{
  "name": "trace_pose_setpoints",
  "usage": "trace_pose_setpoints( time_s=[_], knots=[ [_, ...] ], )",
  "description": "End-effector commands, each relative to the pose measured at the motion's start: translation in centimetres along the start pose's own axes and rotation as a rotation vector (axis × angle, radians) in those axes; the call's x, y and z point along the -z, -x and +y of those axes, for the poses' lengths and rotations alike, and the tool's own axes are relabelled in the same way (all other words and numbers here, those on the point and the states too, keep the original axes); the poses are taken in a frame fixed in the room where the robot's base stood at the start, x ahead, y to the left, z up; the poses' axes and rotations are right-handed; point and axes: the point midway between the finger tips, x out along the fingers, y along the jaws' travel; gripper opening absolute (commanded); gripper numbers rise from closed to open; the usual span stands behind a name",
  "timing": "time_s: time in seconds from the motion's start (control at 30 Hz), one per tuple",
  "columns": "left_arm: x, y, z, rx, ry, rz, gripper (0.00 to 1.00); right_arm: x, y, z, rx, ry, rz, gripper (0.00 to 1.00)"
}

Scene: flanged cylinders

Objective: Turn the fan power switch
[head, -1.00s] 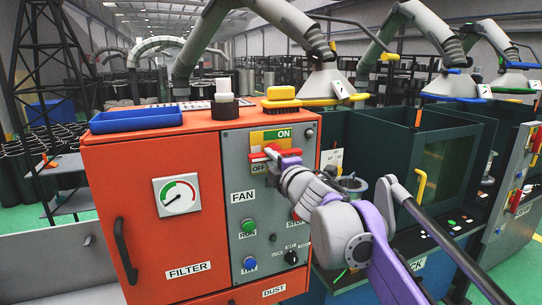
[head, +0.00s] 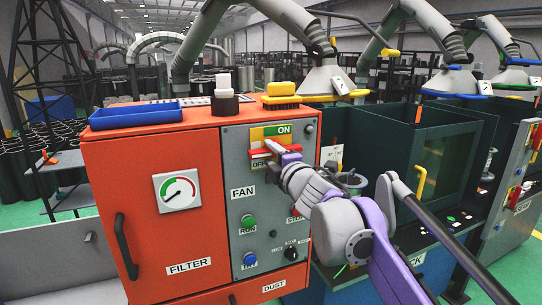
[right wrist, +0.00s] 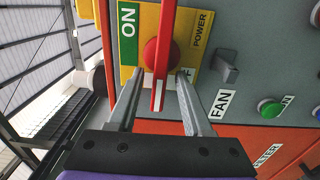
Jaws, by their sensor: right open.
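The fan power switch is a red lever (head: 290,149) on a yellow plate with a green ON label above and an OFF label below, on the grey panel of the orange cabinet. The lever lies about level in the head view. In the right wrist view the red lever (right wrist: 167,25), with its round red hub and a white stripe, runs between my fingers. My right gripper (right wrist: 160,75) is open, with one finger on either side of the lever and small gaps. In the head view my right gripper (head: 276,155) is at the plate, partly hiding it. My left gripper is out of view.
The panel also has a green button (head: 248,223), a blue button (head: 250,261) and a black knob (head: 291,253). A blue tray (head: 136,116) and a yellow brush (head: 281,95) lie on the cabinet top. A dark green booth (head: 408,135) stands close at right.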

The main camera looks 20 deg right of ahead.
Motion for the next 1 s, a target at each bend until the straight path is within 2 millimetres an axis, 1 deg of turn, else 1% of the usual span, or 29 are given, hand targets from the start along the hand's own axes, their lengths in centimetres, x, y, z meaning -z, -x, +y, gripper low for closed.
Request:
trace_pose_setpoints(
  time_s=[0.17,0.4,0.5,0.6,0.73,1.0],
  knots=[
    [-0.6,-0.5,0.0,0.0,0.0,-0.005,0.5,-0.1,2.3,-0.2,0.001,-0.001,-0.002,0.5],
    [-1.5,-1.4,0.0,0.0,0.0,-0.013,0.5,-0.1,7.2,-0.2,0.001,0.001,-0.003,0.5],
    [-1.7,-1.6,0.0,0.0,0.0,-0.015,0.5,-0.1,8.8,-0.2,0.001,0.001,-0.002,0.5],
    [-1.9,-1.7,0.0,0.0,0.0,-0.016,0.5,-0.1,9.9,-0.1,0.001,0.001,-0.002,0.5],
    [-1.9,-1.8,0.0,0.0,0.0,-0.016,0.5,0.0,10.6,-0.1,0.001,0.001,-0.001,0.5],
    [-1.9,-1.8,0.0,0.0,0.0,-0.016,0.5,0.0,10.6,0.0,0.0,0.001,0.0,0.5]
  ],
)
